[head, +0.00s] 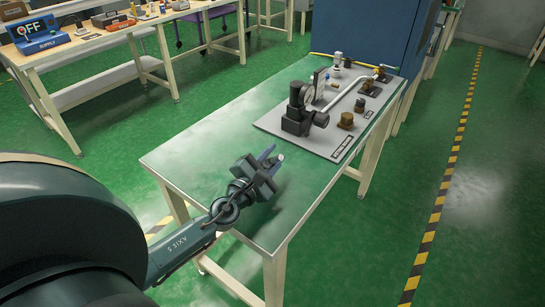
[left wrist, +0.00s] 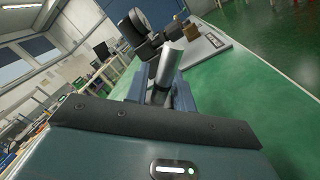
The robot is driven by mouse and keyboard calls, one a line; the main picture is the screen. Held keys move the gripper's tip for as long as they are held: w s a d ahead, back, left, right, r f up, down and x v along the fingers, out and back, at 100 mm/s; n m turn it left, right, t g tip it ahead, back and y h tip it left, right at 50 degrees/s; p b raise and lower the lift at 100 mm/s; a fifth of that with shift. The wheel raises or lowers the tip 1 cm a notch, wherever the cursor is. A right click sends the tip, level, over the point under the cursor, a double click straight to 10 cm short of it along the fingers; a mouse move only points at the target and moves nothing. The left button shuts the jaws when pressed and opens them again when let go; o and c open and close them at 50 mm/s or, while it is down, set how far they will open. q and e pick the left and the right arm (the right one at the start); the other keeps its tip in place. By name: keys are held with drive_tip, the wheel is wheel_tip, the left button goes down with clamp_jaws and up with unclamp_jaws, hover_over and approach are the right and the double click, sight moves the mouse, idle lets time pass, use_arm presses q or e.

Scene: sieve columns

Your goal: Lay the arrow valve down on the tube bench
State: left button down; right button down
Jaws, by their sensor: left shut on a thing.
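The tube bench (head: 205,150) is a long green-topped table with pale legs in the middle of the head view. My left gripper (head: 269,157) is over its near part and shut on a small pale piece (head: 281,157), taken to be the arrow valve. In the left wrist view the held valve (left wrist: 165,66) shows as a silvery cylinder tilted up between the fingers. My right gripper is not in view.
A grey board (head: 272,121) at the bench's far half carries a black regulator with a gauge (head: 300,112), brass fittings (head: 346,121) and a pale tube (head: 345,93). The bench's near half is bare. A blue cabinet (head: 365,35) stands behind.

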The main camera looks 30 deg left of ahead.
use_arm(q)
drive_tip(key=c, duration=1.1)
unclamp_jaws()
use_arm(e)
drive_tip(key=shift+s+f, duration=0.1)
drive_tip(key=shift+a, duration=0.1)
use_arm(q)
drive_tip(key=shift+s+r, duration=0.1)
drive_tip(key=shift+r, duration=0.15)
drive_tip(key=shift+s+r+p, duration=0.3)
drive_tip(key=shift+r+p, duration=0.1)
drive_tip(key=shift+p, duration=0.25)
drive_tip(key=shift+s+r+p, duration=0.6)
drive_tip(key=shift+r+p, duration=0.2)
drive_tip(key=shift+r, duration=0.05)
drive_tip(key=shift+s+r+p, duration=0.75)
drive_tip(key=shift+r+p, duration=0.15)
drive_tip(key=shift+r, duration=0.1)
drive_tip(key=shift+s+r+p, duration=0.75)
drive_tip(key=shift+r+p, duration=0.15)
drive_tip(key=shift+r, duration=0.05)
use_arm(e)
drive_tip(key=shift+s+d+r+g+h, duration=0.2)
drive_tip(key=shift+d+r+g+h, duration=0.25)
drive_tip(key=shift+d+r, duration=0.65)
